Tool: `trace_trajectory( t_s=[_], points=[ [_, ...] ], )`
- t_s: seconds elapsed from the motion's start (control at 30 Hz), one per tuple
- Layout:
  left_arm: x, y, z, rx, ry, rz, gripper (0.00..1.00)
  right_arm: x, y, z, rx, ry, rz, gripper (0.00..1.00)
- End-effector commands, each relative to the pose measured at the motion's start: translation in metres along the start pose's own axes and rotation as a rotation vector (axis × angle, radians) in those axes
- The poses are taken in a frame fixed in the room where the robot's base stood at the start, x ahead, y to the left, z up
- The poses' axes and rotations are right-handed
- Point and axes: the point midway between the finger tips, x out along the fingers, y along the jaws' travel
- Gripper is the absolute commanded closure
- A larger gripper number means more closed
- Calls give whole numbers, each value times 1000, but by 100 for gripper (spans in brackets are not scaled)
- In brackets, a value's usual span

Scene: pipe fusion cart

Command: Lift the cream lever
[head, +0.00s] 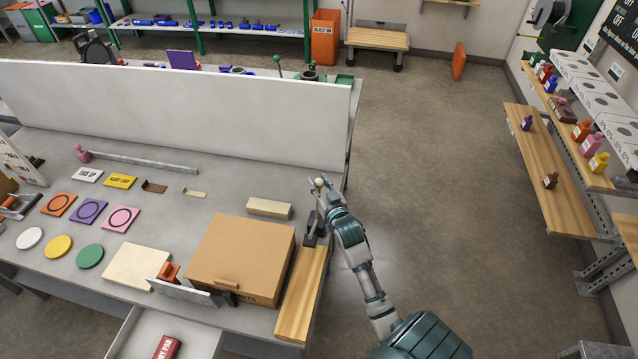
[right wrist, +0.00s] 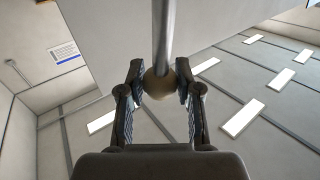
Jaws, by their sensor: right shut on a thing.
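In the head view the knob (head: 319,182) is a small pale ball at the right end of the workbench. My right gripper (head: 318,184) has its fingers on either side of the knob and is shut on it; it also shows in the right wrist view (right wrist: 158,92). A dark base (head: 312,232) sits on the bench beside my right arm. My arm hides most of the rod in the head view. My left gripper is in neither view.
A cardboard box (head: 240,258) and a wooden board (head: 303,292) lie near the bench's right end. A cream block (head: 270,208) lies behind the box. A white panel (head: 190,108) stands along the back. Open floor (head: 440,200) lies to the right, before wooden shelves (head: 548,178).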

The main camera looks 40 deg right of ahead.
Motion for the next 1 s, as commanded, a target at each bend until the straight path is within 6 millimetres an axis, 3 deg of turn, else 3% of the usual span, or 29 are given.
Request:
trace_trajectory(
  t_s=[0.2,0.43,0.7,0.73,0.8,0.83,1.0],
  points=[
    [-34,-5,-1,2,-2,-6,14,14,10,7,61,-103,2,100],
    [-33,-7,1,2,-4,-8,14,30,23,19,77,-118,3,100],
    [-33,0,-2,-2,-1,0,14,30,23,19,74,-115,5,100],
    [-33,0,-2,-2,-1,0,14,30,23,19,74,-115,5,64],
    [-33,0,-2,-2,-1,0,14,30,23,18,74,-114,5,47],
    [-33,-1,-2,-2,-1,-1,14,30,23,18,74,-114,5,41],
    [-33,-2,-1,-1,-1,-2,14,30,22,16,74,-110,3,41]
  ],
)
